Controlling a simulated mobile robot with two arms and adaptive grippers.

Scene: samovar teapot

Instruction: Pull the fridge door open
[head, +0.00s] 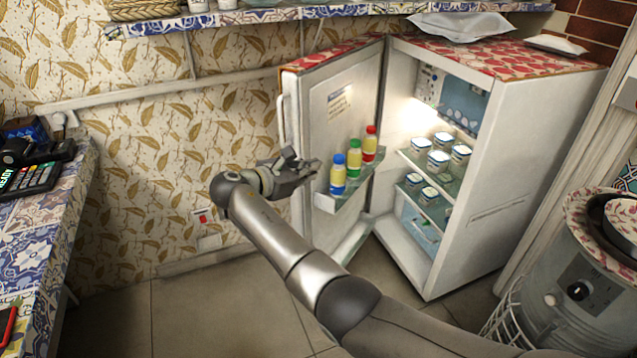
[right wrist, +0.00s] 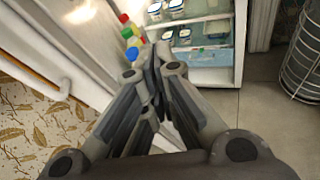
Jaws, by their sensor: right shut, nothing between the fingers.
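The fridge (head: 500,170) stands at the back right with its door (head: 318,118) swung wide open to the left. The door's inner side faces right and bears a shelf with several coloured bottles (head: 354,158). A pale vertical handle (head: 281,120) shows on the door's left side. My right gripper (head: 312,168) is beside the door, left of the bottles, shut with nothing between its fingers. In the right wrist view its fingers (right wrist: 155,60) meet in front of the bottles (right wrist: 130,38). I cannot tell whether they touch the door. My left gripper is not in view.
Lidded jars (head: 438,155) stand on shelves inside the fridge. A tiled counter (head: 40,225) with a card terminal (head: 30,180) is at the left. A metal drum (head: 590,285) and wire basket (head: 507,325) stand at the right. Tiled floor (head: 220,310) lies clear left of my arm.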

